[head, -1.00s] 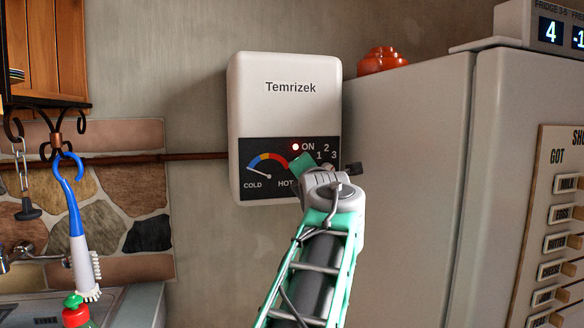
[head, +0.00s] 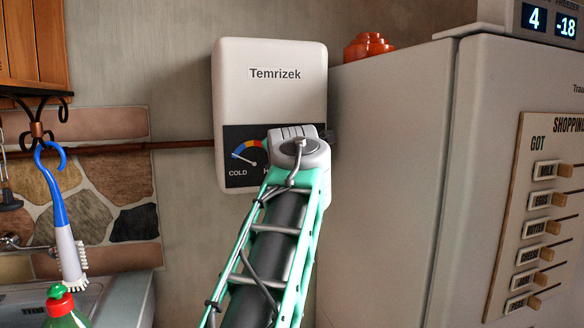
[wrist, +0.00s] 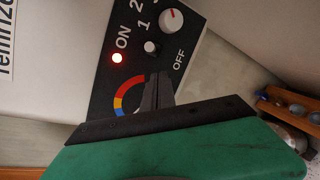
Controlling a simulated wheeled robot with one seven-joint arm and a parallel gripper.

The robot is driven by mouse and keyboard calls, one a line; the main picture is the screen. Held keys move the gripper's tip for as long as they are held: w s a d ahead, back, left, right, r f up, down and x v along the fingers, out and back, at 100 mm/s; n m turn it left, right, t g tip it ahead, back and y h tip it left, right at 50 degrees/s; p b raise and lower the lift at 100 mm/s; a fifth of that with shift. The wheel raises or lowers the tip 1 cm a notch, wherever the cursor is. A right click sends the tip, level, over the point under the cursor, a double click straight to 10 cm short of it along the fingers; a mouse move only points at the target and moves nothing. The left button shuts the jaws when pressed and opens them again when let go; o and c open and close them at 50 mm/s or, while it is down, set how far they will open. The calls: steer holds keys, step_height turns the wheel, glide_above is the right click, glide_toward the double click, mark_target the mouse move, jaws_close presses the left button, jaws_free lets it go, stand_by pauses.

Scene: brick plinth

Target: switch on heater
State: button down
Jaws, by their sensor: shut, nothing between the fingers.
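The heater (head: 270,95) is a white box marked Temrizek on the wall, with a black control panel at its bottom. In the wrist view the panel (wrist: 105,80) shows a lit red lamp (wrist: 117,58) beside ON. A small pale switch (wrist: 151,47) sits between ON and OFF, and a round white knob (wrist: 171,20) with a red mark is beside the numbers. My gripper (wrist: 158,78) is shut and empty, with its tips in front of the panel just below the switch; contact cannot be told. In the head view my arm hides the gripper and the panel's right part.
A fridge (head: 400,190) stands close to the heater's right, with a red pot (head: 368,47) on top. A blue-and-white brush (head: 65,220) hangs at left above the sink counter (head: 125,295).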

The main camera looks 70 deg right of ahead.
steer(key=v, duration=1)
steer(key=shift+w+a, duration=0.3)
steer(key=shift+w, duration=0.05)
steer(key=shift+r, duration=0.1)
